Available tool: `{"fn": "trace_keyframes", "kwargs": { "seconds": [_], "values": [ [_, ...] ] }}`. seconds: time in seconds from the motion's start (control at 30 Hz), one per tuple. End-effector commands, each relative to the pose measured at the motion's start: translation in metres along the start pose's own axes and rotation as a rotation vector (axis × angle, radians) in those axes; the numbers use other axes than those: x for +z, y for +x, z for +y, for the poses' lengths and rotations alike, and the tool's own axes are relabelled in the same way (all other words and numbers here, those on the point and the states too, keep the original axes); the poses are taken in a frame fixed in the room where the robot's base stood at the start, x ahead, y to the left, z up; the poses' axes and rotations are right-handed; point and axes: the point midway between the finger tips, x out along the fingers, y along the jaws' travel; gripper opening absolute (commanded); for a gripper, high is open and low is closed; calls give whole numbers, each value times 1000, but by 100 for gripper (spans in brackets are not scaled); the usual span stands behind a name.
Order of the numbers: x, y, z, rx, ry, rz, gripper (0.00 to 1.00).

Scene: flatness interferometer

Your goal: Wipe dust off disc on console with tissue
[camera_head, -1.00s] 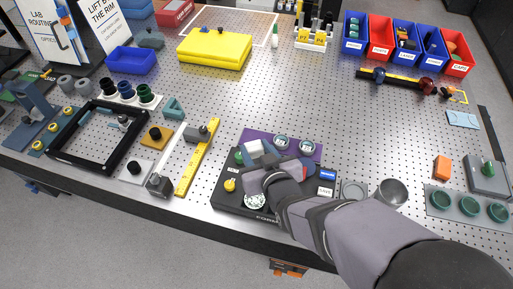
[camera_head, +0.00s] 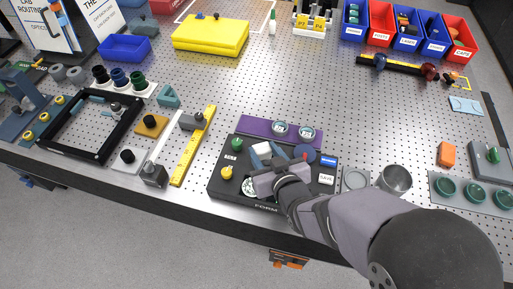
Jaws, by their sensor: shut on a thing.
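The black console (camera_head: 222,187) lies at the front of the perforated table. A pale speckled disc (camera_head: 248,188) shows at the console's front, partly covered by my gripper. My gripper (camera_head: 268,160) is over the console's middle, pointing away. A white and blue piece (camera_head: 262,150), perhaps the tissue, is at its tips. The fingers and their contact with it are mostly hidden by my wrist.
A purple strip (camera_head: 255,125) with two round dials lies behind the console. A metal cup (camera_head: 395,179) and a flat ring (camera_head: 354,179) stand to its right. A yellow ruler (camera_head: 190,150) lies to its left. The table's middle is clear.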

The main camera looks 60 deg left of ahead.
Motion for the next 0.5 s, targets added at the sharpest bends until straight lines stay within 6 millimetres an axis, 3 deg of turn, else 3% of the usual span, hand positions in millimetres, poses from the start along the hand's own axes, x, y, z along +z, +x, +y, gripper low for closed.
{"fn": "trace_keyframes", "kwargs": {
  "seconds": [0.3,0.5],
  "values": [
    [6,-14,25,1,2,-6,14],
    [4,-3,7,-3,-3,-2,14]
  ]
}}
